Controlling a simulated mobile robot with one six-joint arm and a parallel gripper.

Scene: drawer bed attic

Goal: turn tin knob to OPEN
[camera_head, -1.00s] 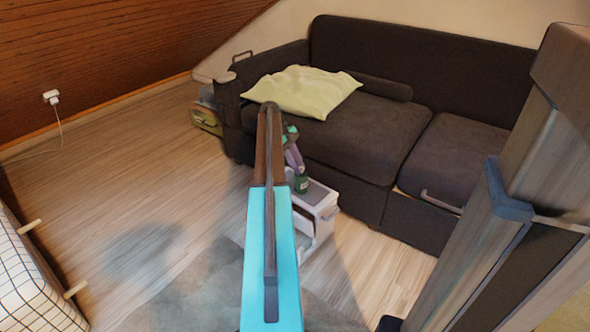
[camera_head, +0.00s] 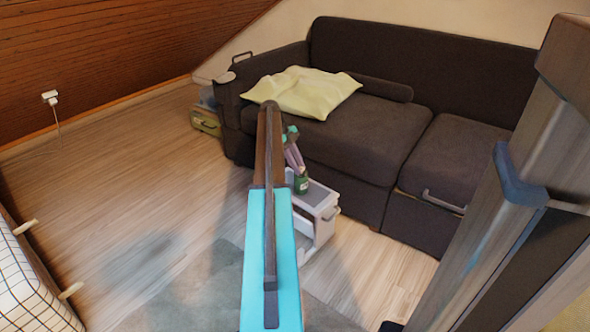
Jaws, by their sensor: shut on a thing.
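A small dark green tin (camera_head: 301,185) stands on top of a low white drawer unit (camera_head: 325,208) in front of the sofa. My gripper (camera_head: 299,174) reaches down from the purple and teal wrist and meets the top of the tin. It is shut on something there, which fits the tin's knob. The knob itself is hidden by the gripper and too small to make out. Any OPEN mark and the knob's angle cannot be read. My brown and light-blue arm covers the left part of the drawer unit.
A dark sofa (camera_head: 350,130) with a pale yellow pillow (camera_head: 300,92) stands close behind the drawer unit. A checked bed (camera_head: 30,290) is at lower left. A wooden post (camera_head: 480,240) fills the right. Wood floor (camera_head: 130,170) at left is free.

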